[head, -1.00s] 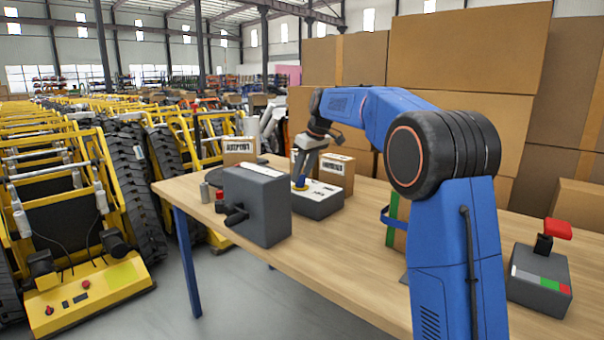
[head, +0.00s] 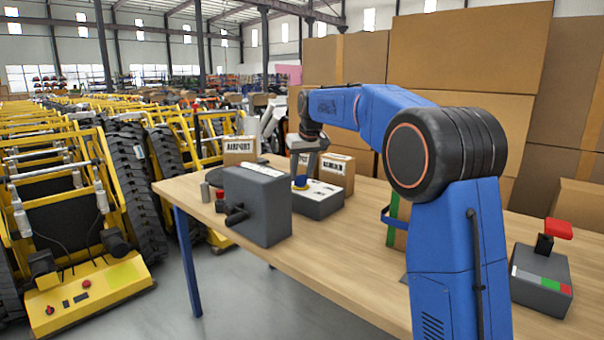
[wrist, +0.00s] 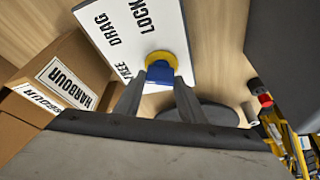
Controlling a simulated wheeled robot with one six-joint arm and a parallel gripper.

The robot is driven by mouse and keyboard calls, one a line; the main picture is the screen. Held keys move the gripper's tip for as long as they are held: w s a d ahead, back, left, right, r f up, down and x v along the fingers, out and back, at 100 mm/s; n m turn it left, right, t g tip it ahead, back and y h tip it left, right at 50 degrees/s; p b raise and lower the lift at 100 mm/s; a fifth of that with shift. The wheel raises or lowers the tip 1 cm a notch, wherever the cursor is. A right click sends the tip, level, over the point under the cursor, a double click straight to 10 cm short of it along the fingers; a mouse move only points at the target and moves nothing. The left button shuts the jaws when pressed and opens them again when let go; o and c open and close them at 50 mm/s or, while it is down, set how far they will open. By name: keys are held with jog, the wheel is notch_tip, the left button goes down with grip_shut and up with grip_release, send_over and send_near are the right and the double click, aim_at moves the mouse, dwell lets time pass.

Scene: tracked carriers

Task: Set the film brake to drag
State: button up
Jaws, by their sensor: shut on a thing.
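The film brake (head: 322,205) is a grey box with a white top on the table. In the wrist view its white plate (wrist: 108,48) reads FREE, DRAG and LOCK. Its knob (wrist: 160,70) is blue with a yellow rim and sits near the plate's edge; it also shows blue in the head view (head: 300,182). My gripper (wrist: 158,88) is shut on the knob, with one finger on each side. In the head view my gripper (head: 302,172) points down onto the brake. I see no pointer, so I cannot tell which word the knob is set to.
A grey box with a side handle (head: 258,205) stands close at the front left. Small cartons marked AIRPORT (head: 240,147) and HARBOUR (head: 337,170) stand behind. A red-lever box (head: 541,280) is at the right. The table's (head: 345,260) front middle is clear.

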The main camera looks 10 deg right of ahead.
jog(key=shift+a+m+h, duration=0.1)
jog(key=shift+m+h, duration=0.6)
jog(key=shift+m, duration=1)
jog(key=o, duration=1)
jog(key=shift+o, duration=0.2)
jog(key=v, duration=1.7)
jog(key=shift+r, duration=0.25)
jog(key=shift+a, duration=0.1)
